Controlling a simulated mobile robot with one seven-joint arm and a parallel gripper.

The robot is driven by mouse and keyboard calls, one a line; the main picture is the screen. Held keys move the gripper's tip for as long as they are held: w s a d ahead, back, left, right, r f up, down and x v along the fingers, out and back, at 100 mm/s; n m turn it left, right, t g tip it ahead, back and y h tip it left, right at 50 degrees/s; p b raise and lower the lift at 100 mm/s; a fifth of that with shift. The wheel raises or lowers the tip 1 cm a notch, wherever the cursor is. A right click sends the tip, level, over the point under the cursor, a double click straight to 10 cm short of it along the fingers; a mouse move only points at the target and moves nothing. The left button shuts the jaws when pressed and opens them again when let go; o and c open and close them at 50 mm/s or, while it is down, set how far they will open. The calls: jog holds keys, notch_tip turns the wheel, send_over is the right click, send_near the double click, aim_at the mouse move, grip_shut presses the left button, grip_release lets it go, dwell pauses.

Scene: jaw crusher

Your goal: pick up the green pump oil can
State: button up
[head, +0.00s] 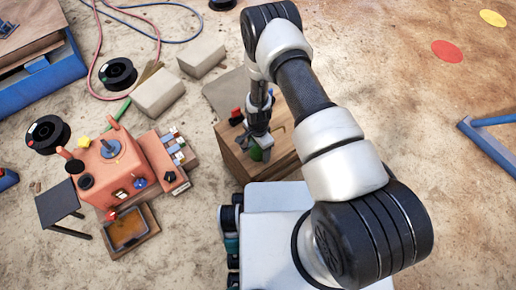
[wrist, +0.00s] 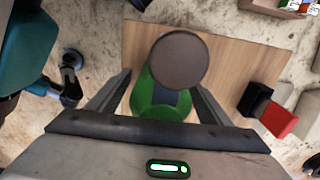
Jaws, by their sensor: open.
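The green pump oil can (wrist: 150,108) stands on a wooden box top (wrist: 225,65) in the wrist view. It has a green body and a round grey-brown top. My gripper (wrist: 160,85) is open, with one finger on each side of the can. I cannot tell whether either finger touches it. In the head view, only a small green part of the can (head: 256,154) shows beneath my gripper (head: 259,142); the rest is hidden by my arm.
A black and red object (wrist: 268,108) stands on the same box, right of the can. In the head view, an orange machine (head: 112,165) with knobs stands to the left, with pale blocks (head: 158,94) behind it. Black spools (head: 47,134) lie on the floor.

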jog(key=shift+f, duration=0.7)
jog(key=shift+c, duration=0.4)
jog(key=shift+r, duration=0.1)
jog(key=c, duration=1.3)
